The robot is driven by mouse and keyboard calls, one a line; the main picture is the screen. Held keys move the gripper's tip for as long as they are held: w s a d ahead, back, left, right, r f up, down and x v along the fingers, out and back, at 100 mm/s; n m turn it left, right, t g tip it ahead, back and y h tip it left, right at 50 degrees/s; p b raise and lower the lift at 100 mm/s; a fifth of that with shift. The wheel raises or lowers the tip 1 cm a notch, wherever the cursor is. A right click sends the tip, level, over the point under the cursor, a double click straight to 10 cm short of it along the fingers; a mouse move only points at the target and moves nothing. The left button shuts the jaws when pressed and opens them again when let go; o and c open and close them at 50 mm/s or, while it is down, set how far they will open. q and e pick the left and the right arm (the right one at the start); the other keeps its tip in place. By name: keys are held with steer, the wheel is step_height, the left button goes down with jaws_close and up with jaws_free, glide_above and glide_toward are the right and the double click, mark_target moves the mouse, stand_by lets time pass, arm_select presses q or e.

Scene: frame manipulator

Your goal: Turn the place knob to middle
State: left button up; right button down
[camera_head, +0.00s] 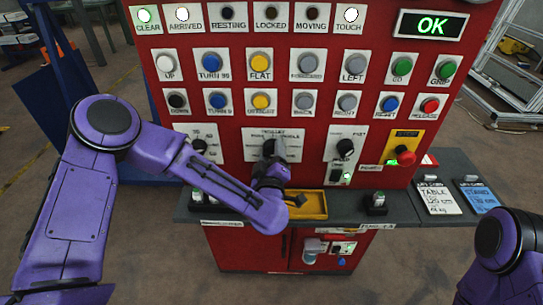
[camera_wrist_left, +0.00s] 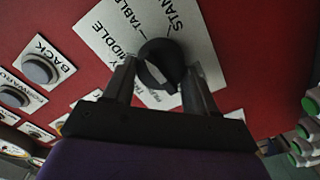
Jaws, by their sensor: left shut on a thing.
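The place knob is a round black knob (camera_wrist_left: 160,62) on a white plate (camera_wrist_left: 115,35) with printed words, among them TABLE, STAND and MIDDLE. The plate is on the red panel. My left gripper (camera_wrist_left: 162,76) has one finger on each side of the knob and is shut on it. Which word the knob points at is not clear. In the head view the knob (camera_head: 269,147) is in the lower middle of the panel, partly hidden by my left gripper (camera_head: 271,166). My right arm shows at the lower right, but its gripper is out of view.
A smaller black knob (camera_head: 199,146) is to the left and a speed knob (camera_head: 345,146) to the right. Rows of push buttons are above. A yellow tray (camera_head: 312,211) lies on the grey ledge below. A green OK display (camera_head: 432,25) is at the upper right.

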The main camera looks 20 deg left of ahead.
arm_select(q)
steer(key=n+b, duration=0.2)
steer(key=n, duration=0.1)
steer(key=n+b, duration=0.1)
steer(key=shift+f+n, duration=0.3)
steer(key=shift+n+b, duration=1.5)
steer(key=shift+n, duration=0.3)
steer(key=shift+r, duration=0.1)
steer(key=o, duration=1.1)
steer(key=shift+c, duration=0.2)
steer(key=shift+s, duration=0.1)
steer(key=shift+s+d, duration=0.15)
steer(key=shift+s, duration=0.2)
steer(key=b+v, duration=0.2)
steer(key=v, duration=0.7)
steer(key=shift+s+b, duration=0.3)
steer(key=shift+s, duration=0.05)
